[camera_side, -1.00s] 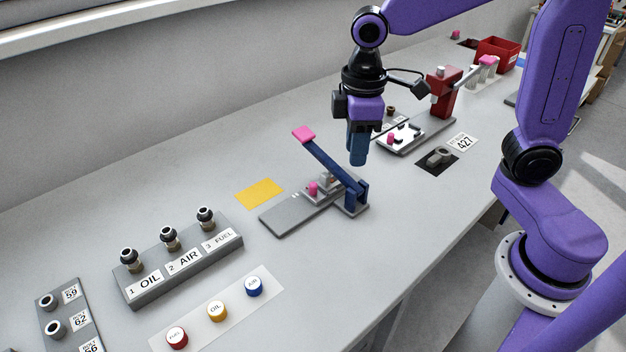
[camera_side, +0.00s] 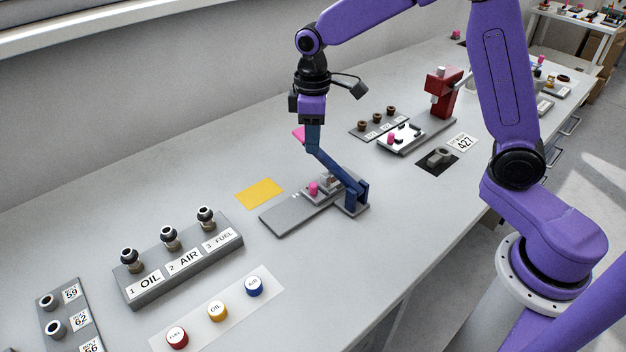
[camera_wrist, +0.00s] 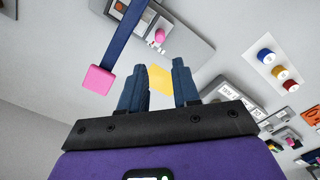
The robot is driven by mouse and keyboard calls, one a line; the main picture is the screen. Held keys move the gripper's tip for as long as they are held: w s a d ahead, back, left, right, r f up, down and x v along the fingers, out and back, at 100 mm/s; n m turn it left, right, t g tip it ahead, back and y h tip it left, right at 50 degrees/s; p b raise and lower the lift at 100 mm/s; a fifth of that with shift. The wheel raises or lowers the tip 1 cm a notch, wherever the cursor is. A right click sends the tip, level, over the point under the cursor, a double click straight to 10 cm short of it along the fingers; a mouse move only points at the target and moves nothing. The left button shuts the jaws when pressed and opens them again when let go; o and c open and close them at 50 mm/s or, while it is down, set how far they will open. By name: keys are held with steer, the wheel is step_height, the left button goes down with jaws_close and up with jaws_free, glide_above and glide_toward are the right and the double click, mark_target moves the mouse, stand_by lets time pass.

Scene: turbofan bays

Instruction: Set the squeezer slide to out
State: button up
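The squeezer has a grey base plate (camera_side: 290,217) and a raised, slanting blue lever (camera_side: 338,172) with a pink end pad (camera_side: 298,132). A small pink knob (camera_side: 313,188), apparently the slide's, stands on the base near the hinge end, below the lever. My gripper (camera_side: 313,150) points down beside the upper lever and partly covers it in the side view. In the wrist view my gripper (camera_wrist: 160,88) has its fingers apart with nothing between them. There the pink pad (camera_wrist: 98,78) is left of the fingers, and the knob (camera_wrist: 160,36) is farther up.
A yellow card (camera_side: 260,193) lies left of the squeezer. A labelled block with several black-topped fittings (camera_side: 180,262) and coloured caps (camera_side: 217,310) are at front left.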

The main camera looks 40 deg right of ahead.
mark_target(313, 184)
step_height(313, 184, down, 12)
steer(key=shift+f, duration=0.15)
stand_by(0.3)
jaws_close()
